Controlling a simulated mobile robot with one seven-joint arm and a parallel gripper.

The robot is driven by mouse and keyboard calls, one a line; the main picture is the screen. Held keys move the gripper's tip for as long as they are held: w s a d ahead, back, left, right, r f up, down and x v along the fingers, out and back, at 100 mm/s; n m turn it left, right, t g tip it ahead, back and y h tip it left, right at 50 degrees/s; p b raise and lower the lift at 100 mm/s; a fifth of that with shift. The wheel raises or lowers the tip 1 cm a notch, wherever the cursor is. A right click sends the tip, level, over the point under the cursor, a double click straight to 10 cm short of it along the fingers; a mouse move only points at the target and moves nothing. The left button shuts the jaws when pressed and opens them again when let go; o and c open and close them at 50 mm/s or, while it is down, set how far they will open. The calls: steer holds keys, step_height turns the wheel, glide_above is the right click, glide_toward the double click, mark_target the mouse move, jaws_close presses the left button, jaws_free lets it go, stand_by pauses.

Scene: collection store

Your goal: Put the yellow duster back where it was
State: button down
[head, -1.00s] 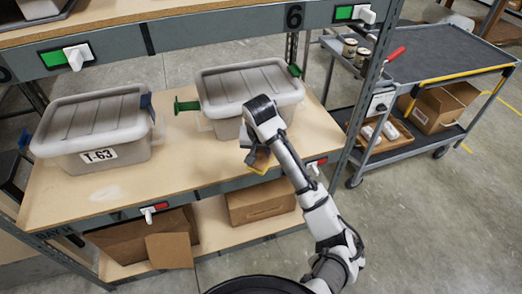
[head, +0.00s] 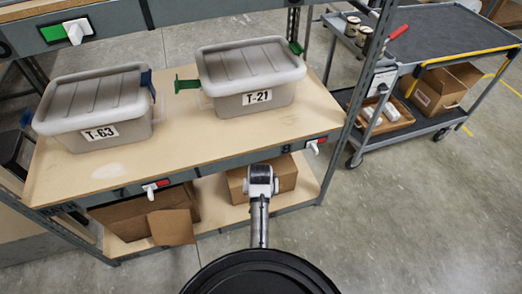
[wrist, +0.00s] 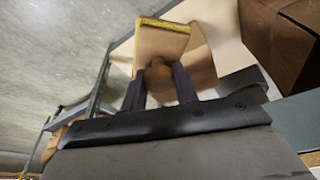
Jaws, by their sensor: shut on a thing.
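The yellow duster (wrist: 161,44) shows in the wrist view as a tan block with a yellow edge along its far side. My gripper (wrist: 168,84) is shut on it, with the two dark fingers on either side of its near part. In the head view my arm's end stands low in front of the shelf, near the lower cardboard box. The gripper fingers and the duster are hidden from the head view.
Two lidded grey boxes, T-63 (head: 95,130) and T-21 (head: 250,97), stand on the shelf board (head: 170,150). Cardboard boxes (head: 145,220) lie on the lower shelf. A grey cart (head: 440,55) with a red-handled tool stands at right. Floor between is clear.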

steer(key=s+f, duration=0.3)
steer(key=f, duration=0.5)
steer(key=s+f, duration=0.2)
steer(key=f, duration=0.7)
steer(key=shift+s+a, duration=0.25)
steer(key=shift+s, duration=0.15)
